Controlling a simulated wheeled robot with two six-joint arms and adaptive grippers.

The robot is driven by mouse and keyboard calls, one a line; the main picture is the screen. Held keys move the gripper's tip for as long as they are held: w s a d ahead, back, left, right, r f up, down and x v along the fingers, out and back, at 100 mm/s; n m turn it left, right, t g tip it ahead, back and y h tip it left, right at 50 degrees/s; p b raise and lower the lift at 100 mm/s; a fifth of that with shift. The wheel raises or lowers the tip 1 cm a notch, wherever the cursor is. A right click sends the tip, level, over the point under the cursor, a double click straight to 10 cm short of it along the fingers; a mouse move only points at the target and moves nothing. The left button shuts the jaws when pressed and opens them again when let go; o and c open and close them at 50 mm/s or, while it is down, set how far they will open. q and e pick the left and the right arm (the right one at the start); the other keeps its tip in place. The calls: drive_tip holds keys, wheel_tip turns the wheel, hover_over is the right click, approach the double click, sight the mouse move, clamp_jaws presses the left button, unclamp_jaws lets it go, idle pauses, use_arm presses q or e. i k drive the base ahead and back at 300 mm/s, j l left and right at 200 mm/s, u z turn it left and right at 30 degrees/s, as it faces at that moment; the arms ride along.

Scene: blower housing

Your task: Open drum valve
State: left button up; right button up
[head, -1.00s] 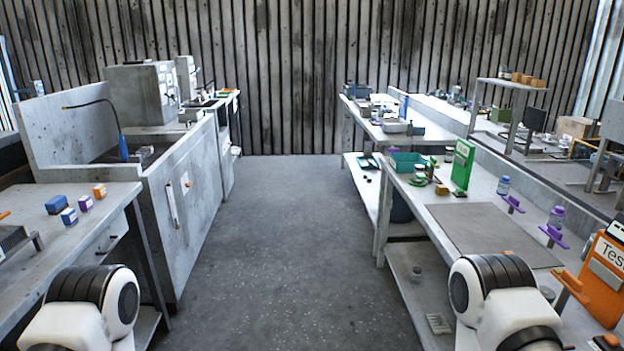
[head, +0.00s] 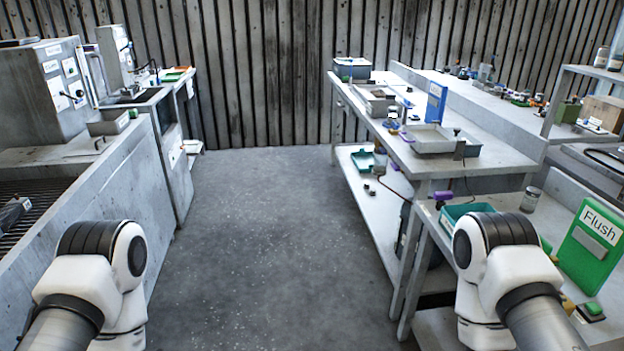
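No part that I can make out as a drum valve shows in the head view; small fittings on the benches are too small to tell apart. My two white arms come in from the lower left and lower right, but only arm links show. Both of my grippers are out of the picture. A green board marked "Flush" (head: 592,248) stands on the near right bench, with a teal bin (head: 466,213) and a grey jar (head: 530,199) close by.
A clear concrete aisle (head: 270,235) runs ahead to the corrugated wall (head: 270,75). Grey cabinets (head: 90,210) line the left side. The far right bench (head: 392,132) holds trays, a blue board (head: 436,103) and a lower shelf (head: 365,185).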

sight(396, 166)
drive_tip(key=i+j+z, duration=0.25)
drive_tip(key=i, duration=0.2)
drive_tip(key=i+j+z, duration=0.1)
drive_tip(key=i+z, duration=0.2)
drive_tip(key=i, duration=0.15)
drive_tip(key=i+j+z, duration=0.55)
drive_tip(key=j, duration=0.25)
drive_tip(key=i+j+z, duration=0.15)
drive_tip(key=j, duration=0.2)
drive_tip(key=i+j+z, duration=0.25)
drive_tip(key=j, duration=0.4)
drive_tip(key=i+j+z, duration=0.15)
drive_tip(key=j, duration=0.25)
drive_tip(key=z, duration=0.5)
